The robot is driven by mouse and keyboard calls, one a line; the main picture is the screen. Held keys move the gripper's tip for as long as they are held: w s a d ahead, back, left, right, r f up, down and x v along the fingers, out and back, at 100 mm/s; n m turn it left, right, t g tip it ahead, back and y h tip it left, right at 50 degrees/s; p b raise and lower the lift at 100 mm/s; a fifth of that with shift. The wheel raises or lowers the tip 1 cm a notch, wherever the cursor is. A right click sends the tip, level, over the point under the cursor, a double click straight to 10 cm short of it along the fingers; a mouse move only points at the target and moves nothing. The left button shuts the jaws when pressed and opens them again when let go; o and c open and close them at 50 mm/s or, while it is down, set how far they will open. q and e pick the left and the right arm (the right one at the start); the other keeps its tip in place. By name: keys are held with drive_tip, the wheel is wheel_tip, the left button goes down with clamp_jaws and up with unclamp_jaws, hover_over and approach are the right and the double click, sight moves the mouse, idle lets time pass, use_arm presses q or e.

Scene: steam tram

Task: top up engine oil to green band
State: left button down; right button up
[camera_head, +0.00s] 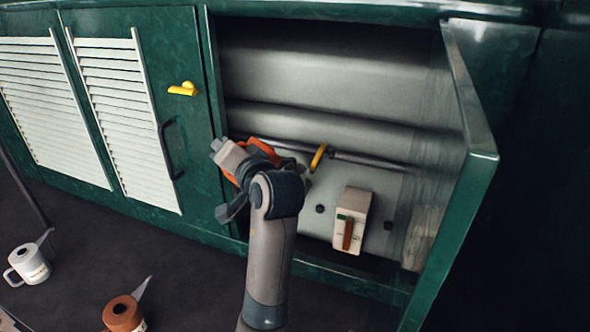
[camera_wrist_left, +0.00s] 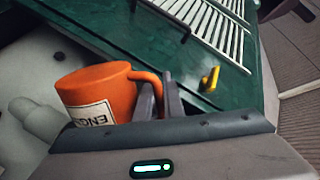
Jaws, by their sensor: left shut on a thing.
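My left gripper (camera_wrist_left: 160,102) is shut on the handle of an orange can (camera_wrist_left: 100,93), whose partly visible label reads "ENG". In the head view the orange can (camera_head: 268,142) shows at the left of the open compartment, partly hidden behind my wrist. Its spout and contents cannot be made out. A pale gauge block (camera_head: 350,222) stands low in the compartment, right of my gripper and apart from it. It has a small green mark at the top and a reddish-brown strip below. My right gripper is not in view.
A yellow lever (camera_head: 319,157) sits by a dark pipe inside the compartment. The open green door (camera_head: 462,190) bounds the right side. A closed louvred door (camera_head: 130,115) with a yellow latch (camera_head: 183,89) is left. A white can (camera_head: 28,262) and brown can (camera_head: 122,314) stand lower left.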

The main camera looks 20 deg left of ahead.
use_arm(q)
drive_tip(key=f+n+b, duration=0.1)
drive_tip(key=b, duration=0.1)
drive_tip(key=s+f+n+b, duration=0.1)
drive_tip(key=f+b, duration=0.1)
drive_tip(key=f+t+b, duration=0.1)
drive_tip(key=b, duration=0.1)
drive_tip(key=shift+s+a+f+n, duration=0.25)
drive_tip(key=shift+a+n, duration=0.1)
drive_tip(key=shift+n, duration=0.05)
